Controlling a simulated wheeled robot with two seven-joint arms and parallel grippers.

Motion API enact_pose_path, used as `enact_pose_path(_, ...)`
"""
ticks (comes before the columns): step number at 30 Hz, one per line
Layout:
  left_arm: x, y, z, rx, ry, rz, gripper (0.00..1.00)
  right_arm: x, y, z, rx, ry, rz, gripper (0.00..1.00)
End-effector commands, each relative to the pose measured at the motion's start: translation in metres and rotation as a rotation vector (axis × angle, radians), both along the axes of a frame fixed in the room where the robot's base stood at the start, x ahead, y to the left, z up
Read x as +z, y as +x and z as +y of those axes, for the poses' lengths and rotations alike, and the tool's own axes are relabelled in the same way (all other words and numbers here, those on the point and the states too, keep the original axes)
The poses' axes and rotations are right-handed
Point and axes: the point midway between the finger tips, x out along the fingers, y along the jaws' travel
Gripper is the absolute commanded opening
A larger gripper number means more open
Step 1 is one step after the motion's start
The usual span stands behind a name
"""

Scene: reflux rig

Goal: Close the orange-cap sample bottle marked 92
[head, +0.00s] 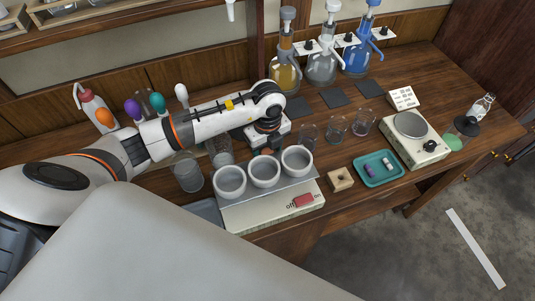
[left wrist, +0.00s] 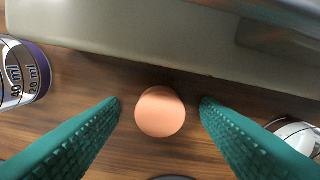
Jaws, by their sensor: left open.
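A round orange cap (left wrist: 160,112) shows from above in the left wrist view, over the wooden bench top. I cannot tell whether it sits on a bottle or lies alone, and no mark 92 is readable. My left gripper (left wrist: 160,104) has its two teal fingers apart, one on each side of the cap, with gaps on both sides. In the head view my left gripper (head: 268,150) points down behind the three white bowls and hides the cap. My right gripper is in neither view.
A grey edge (left wrist: 130,45) runs close beyond the cap. A graduated glass vessel (left wrist: 22,75) stands left, another object (left wrist: 296,135) right. In the head view, white bowls (head: 264,172) stand in front, glass beakers (head: 336,128) to the right, and a teal tray (head: 370,180) farther right.

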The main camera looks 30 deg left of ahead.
Motion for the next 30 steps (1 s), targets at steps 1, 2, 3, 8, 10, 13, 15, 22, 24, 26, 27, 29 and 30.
enact_pose_path(1,0.0,0.0,0.0,0.0,0.0,0.0,0.57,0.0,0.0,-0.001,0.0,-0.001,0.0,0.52)
enact_pose_path(2,0.0,0.0,0.0,0.0,0.0,0.0,0.57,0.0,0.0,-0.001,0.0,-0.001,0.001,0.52)
enact_pose_path(3,0.0,0.0,0.0,0.0,0.0,0.0,0.57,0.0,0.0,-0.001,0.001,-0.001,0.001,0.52)
enact_pose_path(8,0.0,0.0,0.0,0.0,0.0,0.0,0.31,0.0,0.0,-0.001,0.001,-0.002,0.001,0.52)
enact_pose_path(10,0.0,0.0,0.0,0.0,0.0,0.0,0.19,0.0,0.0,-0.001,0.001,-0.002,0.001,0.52)
enact_pose_path(13,0.0,0.0,0.0,0.0,0.0,0.0,0.09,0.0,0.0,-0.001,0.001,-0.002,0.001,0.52)
enact_pose_path(15,0.0,0.0,0.0,0.0,0.0,0.0,0.09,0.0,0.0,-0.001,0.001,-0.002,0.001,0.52)
enact_pose_path(22,0.001,0.0,0.0,0.0,-0.001,-0.001,0.09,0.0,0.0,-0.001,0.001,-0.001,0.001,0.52)
enact_pose_path(24,0.005,0.001,0.0,0.0,0.0,-0.002,0.09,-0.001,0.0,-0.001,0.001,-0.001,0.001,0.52)
enact_pose_path(26,0.012,0.001,0.0,-0.001,0.0,-0.004,0.09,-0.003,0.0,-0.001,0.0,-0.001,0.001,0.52)
enact_pose_path(27,0.018,0.002,0.0,-0.001,-0.001,-0.005,0.09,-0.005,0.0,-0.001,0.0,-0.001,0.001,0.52)
enact_pose_path(29,0.03,0.001,0.0,-0.001,0.0,-0.007,0.09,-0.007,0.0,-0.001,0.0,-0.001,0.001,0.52)
enact_pose_path(30,0.038,0.002,0.0,-0.001,-0.002,-0.007,0.09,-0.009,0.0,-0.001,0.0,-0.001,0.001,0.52)
